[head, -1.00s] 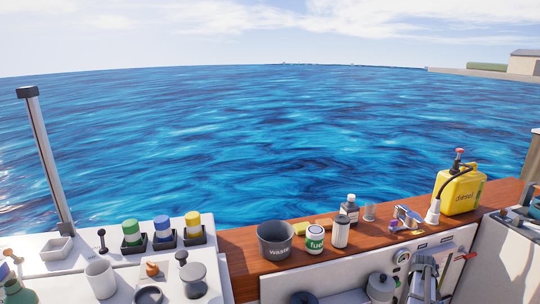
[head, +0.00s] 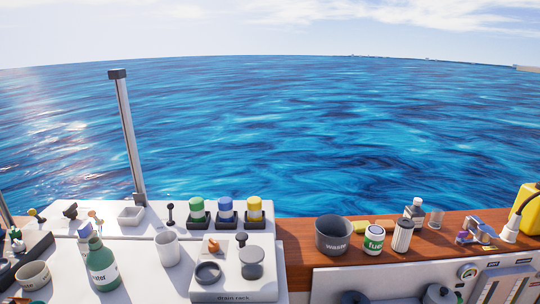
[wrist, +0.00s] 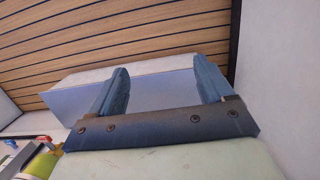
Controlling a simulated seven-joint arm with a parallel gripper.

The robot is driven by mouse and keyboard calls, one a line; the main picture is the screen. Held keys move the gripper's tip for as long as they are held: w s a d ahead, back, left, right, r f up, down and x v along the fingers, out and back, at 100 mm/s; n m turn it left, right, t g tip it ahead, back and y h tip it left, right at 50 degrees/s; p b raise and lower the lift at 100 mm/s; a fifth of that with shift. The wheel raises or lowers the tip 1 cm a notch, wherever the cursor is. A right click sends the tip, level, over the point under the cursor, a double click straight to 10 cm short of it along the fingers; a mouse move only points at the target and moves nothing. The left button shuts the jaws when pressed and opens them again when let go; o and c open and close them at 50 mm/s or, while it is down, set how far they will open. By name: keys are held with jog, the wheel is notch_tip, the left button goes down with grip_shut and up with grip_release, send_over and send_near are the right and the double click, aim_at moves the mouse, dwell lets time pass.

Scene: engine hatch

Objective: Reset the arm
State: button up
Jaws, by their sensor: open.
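My gripper (wrist: 160,92) shows in the wrist view with its two blue fingers wide apart and nothing between them. Behind the fingers are a pale box-like block and a wood-slatted surface (wrist: 130,40). I cannot tell from the wrist view how far the fingers are from the block. My gripper is not visible in the head view.
In the head view, a white counter holds a drain rack (head: 235,290), a white cup (head: 167,248), a green bottle (head: 102,265) and three capped jars. The wooden ledge bears a waste bin (head: 333,235), a fuel jar (head: 374,240) and a yellow can (head: 528,212).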

jog(key=s+a+f+g, duration=0.1)
jog(key=s+a+g, duration=0.1)
jog(key=s+a, duration=0.5)
jog(key=s+a+f+g, duration=0.1)
jog(key=s+a+g, duration=0.2)
jog(key=s+a, duration=0.4)
jog(key=s, duration=0.7)
jog(key=shift+a+f, duration=0.25)
jog(key=shift+f, duration=0.15)
jog(key=shift+s, duration=0.1)
